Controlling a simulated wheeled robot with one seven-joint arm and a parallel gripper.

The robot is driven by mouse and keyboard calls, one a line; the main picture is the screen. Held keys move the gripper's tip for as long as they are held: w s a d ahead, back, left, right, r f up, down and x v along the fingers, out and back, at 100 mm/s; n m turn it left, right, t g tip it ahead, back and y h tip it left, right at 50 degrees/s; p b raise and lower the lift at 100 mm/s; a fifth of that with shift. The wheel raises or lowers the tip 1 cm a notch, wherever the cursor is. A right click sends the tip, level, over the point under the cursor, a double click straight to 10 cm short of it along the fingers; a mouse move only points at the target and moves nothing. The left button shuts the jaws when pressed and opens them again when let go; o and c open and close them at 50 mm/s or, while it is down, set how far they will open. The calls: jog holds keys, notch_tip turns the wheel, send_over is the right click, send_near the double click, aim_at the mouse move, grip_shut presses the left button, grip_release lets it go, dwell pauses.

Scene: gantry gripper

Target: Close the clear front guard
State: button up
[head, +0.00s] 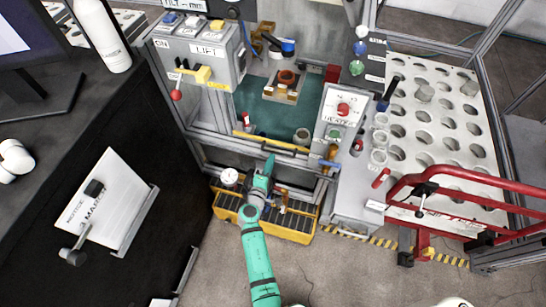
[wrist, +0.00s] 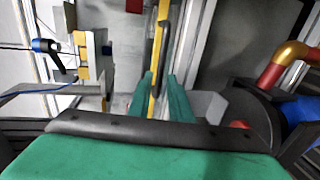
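A yellow bar (head: 270,144) runs along the lower front edge of the machine's opening; it looks like the edge or handle of the clear front guard. The clear panel itself is hard to make out, so I cannot tell its exact position. My gripper (head: 268,162) is just in front of and below this bar in the head view. In the wrist view my gripper (wrist: 161,76) has its two green fingers apart. The yellow bar (wrist: 158,48) runs lengthwise into the gap between them, nearer the left finger; contact is unclear.
A control box with LIFT label (head: 208,52) flanks the opening on the left, a heater box (head: 340,112) on the right. A yellow-framed bin (head: 298,228) lies below my gripper. A red rail (head: 450,186) and a perforated table (head: 455,125) stand right. Floor in front is clear.

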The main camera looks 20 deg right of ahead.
aim_at(274, 153)
jog(key=shift+x, duration=1.9)
jog(key=shift+c, duration=0.3)
grip_shut()
